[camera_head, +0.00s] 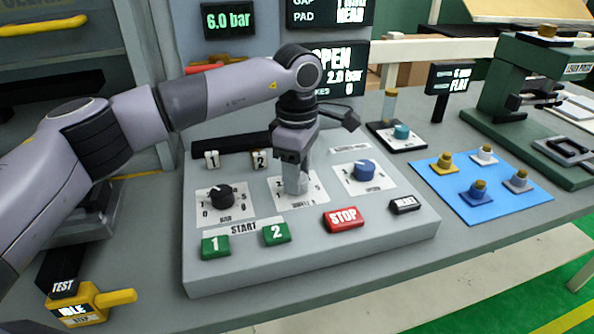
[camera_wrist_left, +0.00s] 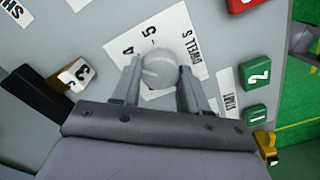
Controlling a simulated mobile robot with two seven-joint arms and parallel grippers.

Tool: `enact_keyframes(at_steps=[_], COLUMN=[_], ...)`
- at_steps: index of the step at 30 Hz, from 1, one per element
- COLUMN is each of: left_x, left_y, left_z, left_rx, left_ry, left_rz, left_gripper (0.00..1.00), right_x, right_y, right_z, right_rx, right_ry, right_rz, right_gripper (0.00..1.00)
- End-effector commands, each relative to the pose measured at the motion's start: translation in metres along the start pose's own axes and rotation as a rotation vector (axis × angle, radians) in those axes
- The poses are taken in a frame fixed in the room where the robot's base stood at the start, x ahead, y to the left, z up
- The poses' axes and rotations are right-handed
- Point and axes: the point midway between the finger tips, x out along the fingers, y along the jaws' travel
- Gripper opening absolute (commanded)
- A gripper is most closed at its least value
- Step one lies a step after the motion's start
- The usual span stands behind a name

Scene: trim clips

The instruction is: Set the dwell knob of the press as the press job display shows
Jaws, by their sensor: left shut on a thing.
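The dwell knob, a light grey round knob (camera_wrist_left: 160,70), sits on a white dial plate (camera_wrist_left: 130,48) marked DWELL S; the numbers 4 and 5 show in the left wrist view. My left gripper (camera_head: 296,187) points down onto this middle dial (camera_head: 315,190) of the press panel and is shut on the knob, one finger on each side. The knob's pointer is hard to make out. Parts of the dial are hidden by the gripper. My right gripper is out of view.
A black knob (camera_head: 220,194) and a blue knob (camera_head: 364,169) flank the dwell dial. Green START buttons (camera_head: 277,233), a red STOP button (camera_head: 343,218) and a black reset button (camera_head: 404,205) lie in front. A blue mat (camera_head: 475,203) with several small pieces lies right.

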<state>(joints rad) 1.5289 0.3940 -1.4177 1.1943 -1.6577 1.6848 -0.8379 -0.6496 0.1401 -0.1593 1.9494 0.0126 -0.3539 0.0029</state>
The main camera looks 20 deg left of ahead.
Motion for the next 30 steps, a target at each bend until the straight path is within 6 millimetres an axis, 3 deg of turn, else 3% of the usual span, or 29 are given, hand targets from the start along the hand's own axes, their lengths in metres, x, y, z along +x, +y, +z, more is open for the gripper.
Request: enact_keyframes(at_steps=[16, 17, 18, 30], left_x=[-0.0026, -0.0026, -0.0025, -0.0083], left_y=[0.0011, 0.0011, 0.001, 0.0009], left_z=[0.0005, 0.0004, 0.0004, 0.0004], left_rx=[0.023, 0.022, 0.022, 0.022], left_ry=[-0.005, -0.004, -0.004, -0.003], left_rz=[0.006, 0.006, 0.005, 0.004], left_gripper=[0.13, 0.54, 0.67, 0.69], right_x=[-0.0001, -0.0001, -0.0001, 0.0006], right_y=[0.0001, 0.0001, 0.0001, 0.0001], right_z=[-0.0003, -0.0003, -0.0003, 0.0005], right_rx=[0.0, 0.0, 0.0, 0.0], right_ry=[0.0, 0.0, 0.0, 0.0], right_rz=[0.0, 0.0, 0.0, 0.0], right_gripper=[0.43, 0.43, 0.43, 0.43])
